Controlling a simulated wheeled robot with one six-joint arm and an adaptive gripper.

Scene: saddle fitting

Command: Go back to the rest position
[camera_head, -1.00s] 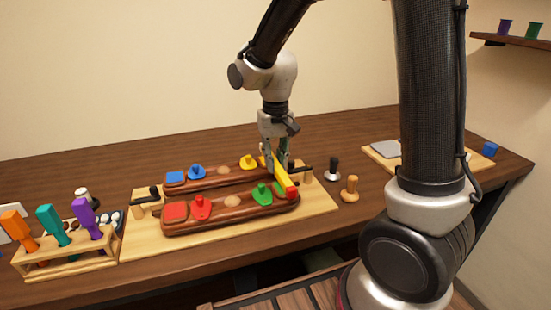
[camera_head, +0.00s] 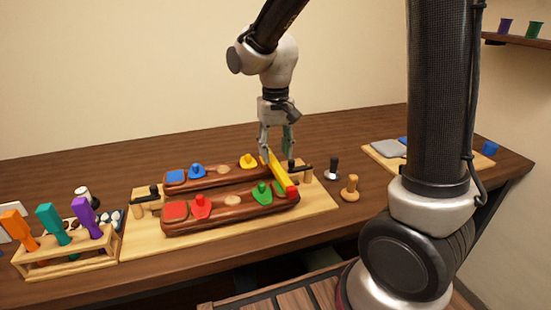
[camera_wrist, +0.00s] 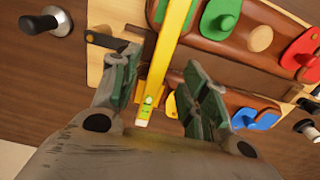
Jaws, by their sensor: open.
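My gripper (camera_head: 275,142) is open and empty above the right end of the two dark wooden bars. In the wrist view its green-padded fingers (camera_wrist: 160,95) are spread apart on either side of a yellow bar (camera_wrist: 173,42). In the head view the yellow bar (camera_head: 278,173) lies across the right ends of the front wooden bar (camera_head: 232,212) and the rear wooden bar (camera_head: 223,179). It has a red end at the front. The fingertips are just above its rear end, and I see no grip on it.
The bars sit on a light board (camera_head: 145,241) with black-handled clamps. A rack (camera_head: 65,264) with orange, teal and purple handles stands at the left. Two small knobbed tools (camera_head: 350,189) stand right of the board. A tray (camera_head: 375,160) lies farther right.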

